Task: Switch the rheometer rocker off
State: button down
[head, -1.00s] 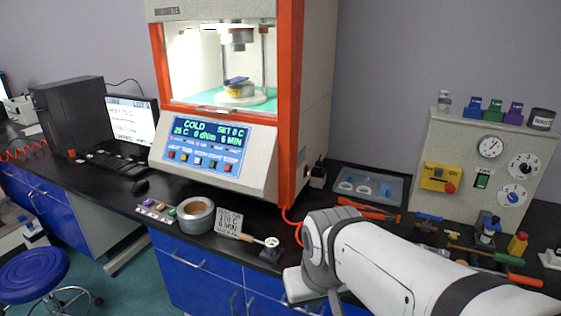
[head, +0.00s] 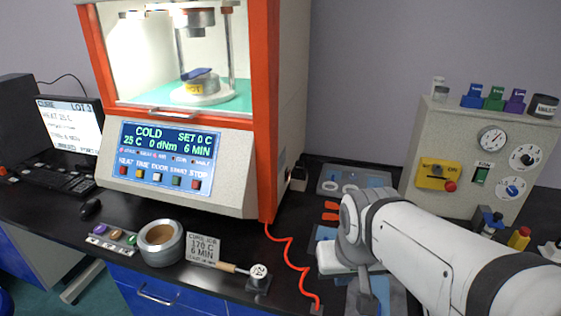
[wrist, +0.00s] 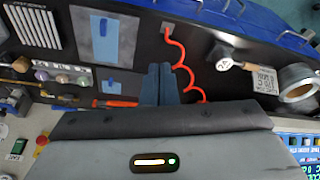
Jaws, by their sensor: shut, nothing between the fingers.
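The rheometer (head: 180,165) stands on the black bench with an orange frame and a lit chamber. Its display (head: 165,138) is lit and reads COLD, 25 C, 0 dNm, 6 MIN. On its right side, low near the back, is a small dark and reddish detail that may be the rocker; its position cannot be read. In the wrist view, part of the rheometer's front panel (wrist: 298,141) shows at the lower right. My gripper (wrist: 160,72) has its dark fingers together, empty, over the bench beside the red cord.
A red coiled cord (head: 288,253) runs along the bench right of the rheometer. A grey ring (head: 161,243), a cure card (head: 203,247) and a wooden-handled tool (head: 258,277) lie in front. A control box (head: 478,165) stands at the right. A grey tray (head: 350,180) lies behind my arm.

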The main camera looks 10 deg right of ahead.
jog(key=w+d+f+m+t+h+b, duration=0.1)
jog(key=w+d+f+m+t+b, duration=0.15)
jog(key=w, duration=0.55)
jog(key=w+d+f+m+t+b, duration=0.1)
jog(key=w+d+m+t+b, duration=0.15)
jog(key=w, duration=0.65)
jog(key=w+d+f+m+t+h+b, duration=0.1)
jog(key=w+d+f+m+t+b, duration=0.15)
jog(key=w, duration=0.55)
jog(key=w+f+m+t+y+b, duration=0.3)
jog(key=w+f+y, duration=0.1)
jog(key=w, duration=0.4)
jog(key=w+f+m+t+y+b, duration=0.3)
jog(key=w+f+t+y, duration=0.1)
jog(key=w, duration=0.4)
jog(key=shift+a+f+y+b, duration=0.25)
jog(key=shift+f+y+b, duration=0.1)
jog(key=shift+y, duration=0.55)
jog(key=shift+m, duration=0.25)
jog(key=shift+w, duration=0.1)
jog(key=s+a+x, duration=0.1)
jog(key=a+x, duration=0.1)
jog(key=x, duration=1)
jog(key=shift+w+a, duration=0.25)
jog(key=shift+a, duration=0.25)
